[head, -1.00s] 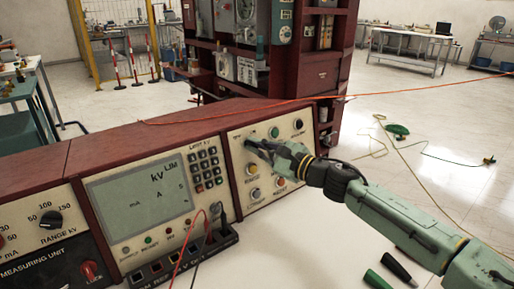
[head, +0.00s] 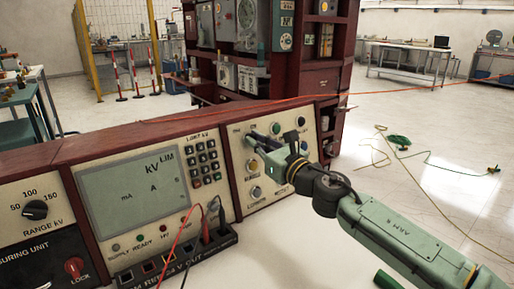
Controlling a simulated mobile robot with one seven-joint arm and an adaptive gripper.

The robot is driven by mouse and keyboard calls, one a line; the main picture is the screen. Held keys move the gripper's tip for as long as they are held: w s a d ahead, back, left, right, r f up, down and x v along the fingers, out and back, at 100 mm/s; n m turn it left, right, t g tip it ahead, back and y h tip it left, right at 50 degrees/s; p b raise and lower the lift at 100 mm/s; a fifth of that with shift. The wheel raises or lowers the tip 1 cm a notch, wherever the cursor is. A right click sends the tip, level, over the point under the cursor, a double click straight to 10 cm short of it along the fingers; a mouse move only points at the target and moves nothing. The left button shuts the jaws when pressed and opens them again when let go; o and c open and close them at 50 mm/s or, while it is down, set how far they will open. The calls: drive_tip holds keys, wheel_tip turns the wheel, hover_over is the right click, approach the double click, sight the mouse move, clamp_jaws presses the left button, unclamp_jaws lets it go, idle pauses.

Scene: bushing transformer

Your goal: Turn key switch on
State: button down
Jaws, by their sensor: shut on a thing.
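My gripper (head: 256,142) is at the upper left of the beige control panel (head: 291,190), on the right part of the red console. Its fingers reach the panel face and are shut on the key switch. The fingers cover the switch, so its key and its turned position cannot be made out. My green arm comes in from the lower right, with the wrist just in front of the panel.
Round buttons (head: 300,121) sit close right of the fingers, and a yellow-ringed one (head: 252,166) lies below. A display (head: 138,195) and keypad (head: 203,160) are to the left. Red and black leads (head: 184,238) plug in below. Open floor lies to the right.

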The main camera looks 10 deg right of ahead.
drive_tip(key=shift+s+a+r+m+h+p, duration=0.1)
drive_tip(key=shift+m+h+p, duration=0.6)
drive_tip(key=shift+m, duration=1.25)
drive_tip(key=shift+w+a+r+m+h+p, duration=0.1)
drive_tip(key=shift+m+h+p, duration=0.6)
drive_tip(key=shift+m, duration=1.2)
drive_tip(key=shift+s+a+m+h+p, duration=0.1)
drive_tip(key=shift+m+h+p, duration=0.6)
drive_tip(key=shift+m, duration=1.25)
drive_tip(key=shift+d, duration=0.1)
drive_tip(key=c, duration=1.8)
unclamp_jaws()
drive_tip(key=shift+f, duration=0.1)
drive_tip(key=s, duration=0.4)
drive_tip(key=s+d, duration=0.1)
drive_tip(key=s, duration=0.7)
drive_tip(key=shift+d, duration=0.35)
drive_tip(key=shift+w, duration=0.1)
